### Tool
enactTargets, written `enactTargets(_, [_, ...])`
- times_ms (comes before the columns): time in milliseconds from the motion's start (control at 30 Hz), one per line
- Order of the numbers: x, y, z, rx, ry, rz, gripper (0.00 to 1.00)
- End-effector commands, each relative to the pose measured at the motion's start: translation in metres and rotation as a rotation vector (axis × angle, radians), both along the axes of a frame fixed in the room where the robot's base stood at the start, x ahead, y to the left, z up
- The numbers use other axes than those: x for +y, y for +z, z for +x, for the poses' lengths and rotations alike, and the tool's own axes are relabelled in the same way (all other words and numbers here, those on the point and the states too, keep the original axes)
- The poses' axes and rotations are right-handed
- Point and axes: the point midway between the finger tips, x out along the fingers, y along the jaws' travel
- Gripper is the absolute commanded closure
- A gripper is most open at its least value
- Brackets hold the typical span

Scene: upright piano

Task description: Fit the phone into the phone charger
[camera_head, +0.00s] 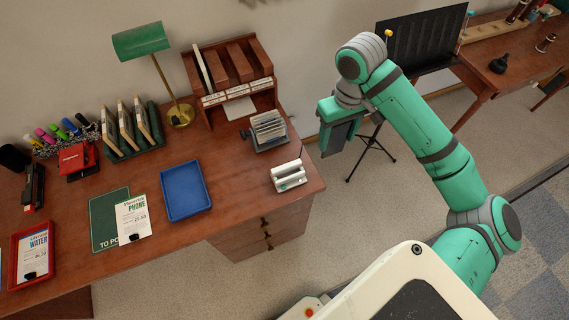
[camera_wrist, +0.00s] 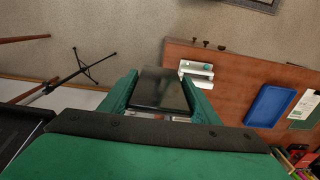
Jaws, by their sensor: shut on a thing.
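My gripper (camera_wrist: 162,97) is shut on a dark phone (camera_wrist: 160,88), which sits between its two green fingers in the wrist view. In the head view my gripper (camera_head: 338,130) is off the right edge of the desk, and the phone is hard to make out there. The phone charger appears to be the small white stand (camera_head: 288,176) near the desk's front right corner. It also shows in the wrist view (camera_wrist: 196,71), just past the right finger, apart from the phone. Its slot looks empty.
The desk (camera_head: 240,195) carries a blue tray (camera_head: 186,190), a card holder (camera_head: 268,131), a wooden organiser (camera_head: 235,75), a green lamp (camera_head: 141,40) and papers. A black music stand (camera_head: 425,42) stands behind my arm. Desk around the white stand is mostly clear.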

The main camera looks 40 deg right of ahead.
Motion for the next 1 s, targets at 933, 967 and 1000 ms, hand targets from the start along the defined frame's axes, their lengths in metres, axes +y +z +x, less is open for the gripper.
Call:
enactTargets(933, [0.104, -0.092, 0.068, 0.001, 0.001, 0.0, 0.7])
enactTargets(967, [0.106, -0.095, 0.07, 0.001, 0.001, 0.0, 0.7])
enactTargets(1000, [0.105, -0.1, 0.069, 0.001, -0.002, 0.001, 0.7])
